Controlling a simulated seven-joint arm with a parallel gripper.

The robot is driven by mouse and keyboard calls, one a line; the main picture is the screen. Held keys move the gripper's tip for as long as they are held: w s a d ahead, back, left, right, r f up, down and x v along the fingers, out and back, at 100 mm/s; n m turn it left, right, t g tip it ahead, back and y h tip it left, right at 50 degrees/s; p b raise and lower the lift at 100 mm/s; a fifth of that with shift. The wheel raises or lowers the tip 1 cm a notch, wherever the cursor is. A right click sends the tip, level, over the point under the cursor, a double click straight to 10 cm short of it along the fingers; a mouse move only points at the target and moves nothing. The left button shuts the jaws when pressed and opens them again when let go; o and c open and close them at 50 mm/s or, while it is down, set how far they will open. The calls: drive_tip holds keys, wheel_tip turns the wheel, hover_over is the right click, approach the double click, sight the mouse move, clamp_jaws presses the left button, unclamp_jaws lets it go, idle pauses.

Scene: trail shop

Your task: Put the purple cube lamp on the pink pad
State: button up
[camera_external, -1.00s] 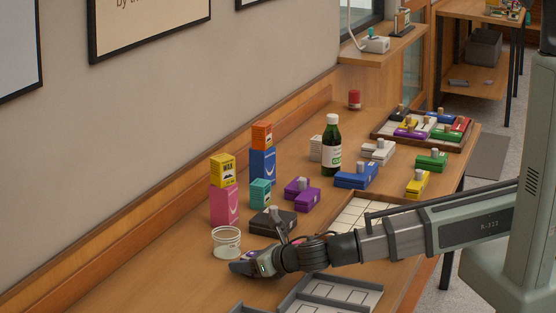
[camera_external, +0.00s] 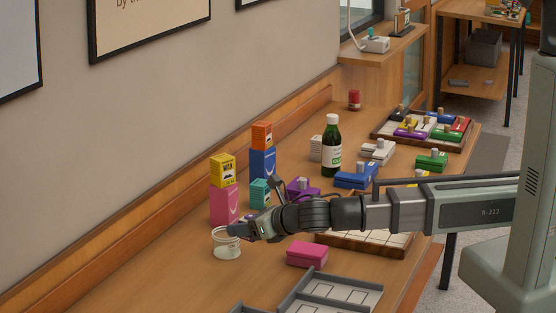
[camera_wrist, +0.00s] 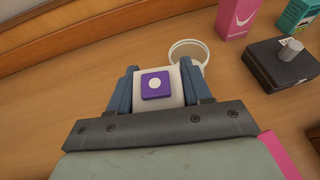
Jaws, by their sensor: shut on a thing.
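The purple cube lamp (camera_wrist: 157,84), a pale block with a purple square top and a white dot, is between the two fingers of my gripper (camera_wrist: 160,88) in the wrist view. My gripper is shut on it. In the external view my gripper (camera_external: 240,231) is above the table, in front of the pink box and overlapping the white cup; the lamp is mostly hidden there. The pink pad (camera_external: 307,254), a low pink block, lies on the table to the right of and nearer than my gripper. Part of the pad shows at lower right in the wrist view (camera_wrist: 279,156).
The white cup (camera_external: 227,247) stands close to my gripper. A pink box (camera_external: 225,206) with a yellow box on top stands behind it. Gray trays (camera_external: 330,293) lie in front of the pad. Several colored blocks and a green bottle (camera_external: 332,150) stand further back.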

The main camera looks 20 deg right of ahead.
sight(240, 219)
drive_tip(key=r, duration=0.1)
drive_tip(key=a+r, duration=0.1)
drive_tip(key=s+r, duration=0.1)
drive_tip(key=shift+a, duration=0.15)
drive_tip(key=shift+w+d+r, duration=0.25)
drive_tip(key=shift+d+r, duration=0.2)
drive_tip(key=w+d+m+t+h, duration=0.1)
drive_tip(key=d+m+t+h, duration=0.1)
drive_tip(key=d+m+h, duration=1.25)
drive_tip(key=shift+d+f+n+y, duration=0.3)
drive_tip(key=shift+f+n, duration=0.2)
drive_tip(key=shift+f, duration=1.1)
drive_tip(key=shift+d+f+n+y, duration=0.35)
drive_tip(key=shift+f+n, duration=0.2)
drive_tip(key=shift+f, duration=1)
drive_tip(key=shift+d+f+n+y, duration=0.3)
drive_tip(key=shift+f+n, duration=0.2)
drive_tip(key=shift+f, duration=1.1)
drive_tip(key=shift+f, duration=0.15)
drive_tip(key=o, duration=1.1)
